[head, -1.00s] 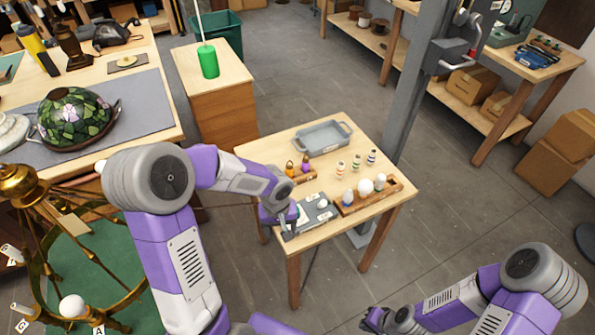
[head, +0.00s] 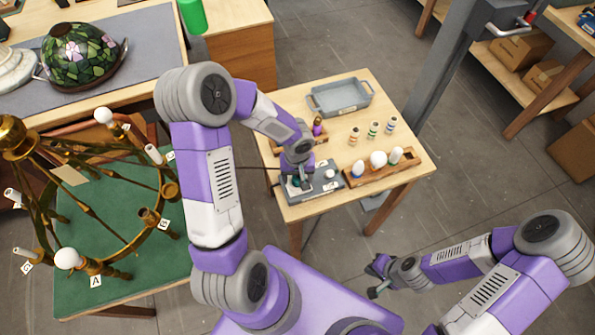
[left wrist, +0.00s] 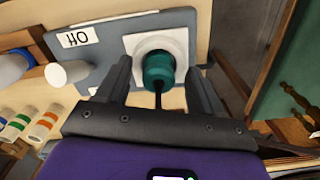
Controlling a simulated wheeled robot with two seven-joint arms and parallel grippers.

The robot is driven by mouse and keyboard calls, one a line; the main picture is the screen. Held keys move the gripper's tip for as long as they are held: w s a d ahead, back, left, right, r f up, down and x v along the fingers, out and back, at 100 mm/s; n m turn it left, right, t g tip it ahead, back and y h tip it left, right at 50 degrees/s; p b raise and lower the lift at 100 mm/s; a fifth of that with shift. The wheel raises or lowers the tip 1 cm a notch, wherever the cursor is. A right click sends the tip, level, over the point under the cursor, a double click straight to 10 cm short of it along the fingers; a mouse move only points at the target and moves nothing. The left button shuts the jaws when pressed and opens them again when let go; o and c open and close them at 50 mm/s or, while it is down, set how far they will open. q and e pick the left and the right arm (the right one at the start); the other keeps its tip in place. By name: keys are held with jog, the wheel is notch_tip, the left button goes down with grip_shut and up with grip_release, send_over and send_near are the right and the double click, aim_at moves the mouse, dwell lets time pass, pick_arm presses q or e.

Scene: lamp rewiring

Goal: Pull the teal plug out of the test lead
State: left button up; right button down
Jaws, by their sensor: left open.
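The teal plug (left wrist: 158,70) sits on a white square plate (left wrist: 178,42) on a grey test board (left wrist: 92,65) in the left wrist view. A dark lead runs from the plug toward my gripper's palm. My left gripper (left wrist: 157,85) is open, with one finger on each side of the plug and visible gaps between. In the head view my left gripper (head: 298,178) is over the left part of the board (head: 322,184) and mostly hides the plug. My right gripper (head: 376,284) is away from the table at lower right; its jaws are too small to judge.
A wooden rack (head: 386,168) with bulbs stands right of the board. Several small striped parts (head: 373,130) and a grey tray (head: 340,95) are behind it. A brass chandelier (head: 150,215) stands on a green mat at left.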

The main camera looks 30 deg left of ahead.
pick_arm(q)
jog(key=shift+w, duration=0.15)
jog(key=shift+c, duration=0.3)
jog(key=c, duration=1.1)
jog(key=shift+o, duration=0.2)
jog(key=shift+r, duration=0.15)
jog(key=shift+r+p, duration=1.55)
jog(key=shift+r, duration=0.6)
